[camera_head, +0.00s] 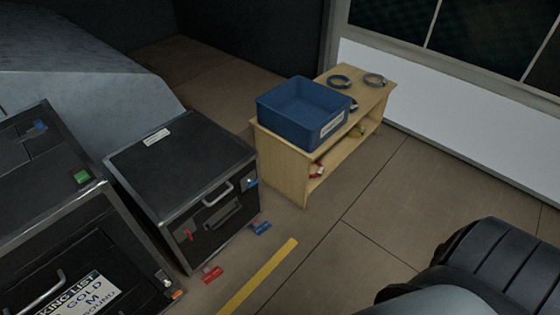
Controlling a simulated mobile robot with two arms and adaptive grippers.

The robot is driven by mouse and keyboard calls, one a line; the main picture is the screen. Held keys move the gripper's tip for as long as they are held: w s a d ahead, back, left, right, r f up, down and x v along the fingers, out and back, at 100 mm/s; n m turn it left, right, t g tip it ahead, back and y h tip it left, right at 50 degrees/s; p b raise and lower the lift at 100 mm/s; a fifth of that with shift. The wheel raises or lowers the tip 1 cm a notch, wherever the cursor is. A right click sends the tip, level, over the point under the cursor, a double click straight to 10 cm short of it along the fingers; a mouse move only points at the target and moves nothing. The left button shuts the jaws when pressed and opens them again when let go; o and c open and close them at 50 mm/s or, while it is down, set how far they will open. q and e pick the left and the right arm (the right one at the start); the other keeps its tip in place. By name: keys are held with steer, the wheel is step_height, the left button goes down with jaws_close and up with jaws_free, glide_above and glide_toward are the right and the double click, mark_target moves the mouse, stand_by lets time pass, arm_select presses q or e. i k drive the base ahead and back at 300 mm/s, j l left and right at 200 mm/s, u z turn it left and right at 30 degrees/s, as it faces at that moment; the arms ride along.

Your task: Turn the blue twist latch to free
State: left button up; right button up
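A small blue latch (251,183) sits on the front of the black case (180,165), near its right edge. It is too small to tell how it is turned. A red latch (188,235) is on the same front, towards the left. A metal handle (217,194) lies between them. A second small blue piece (40,126) shows on top of the larger black case (60,215) at the left; its kind is unclear. Neither of my grippers is in view.
A blue bin (295,112) and two coiled cables (340,81) stand on a wooden shelf (283,165) right of the case. Blue (261,228) and red (212,274) tags lie on the floor near a yellow strip (262,275).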

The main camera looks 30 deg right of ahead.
mark_target(251, 183)
steer(key=z, duration=0.8)
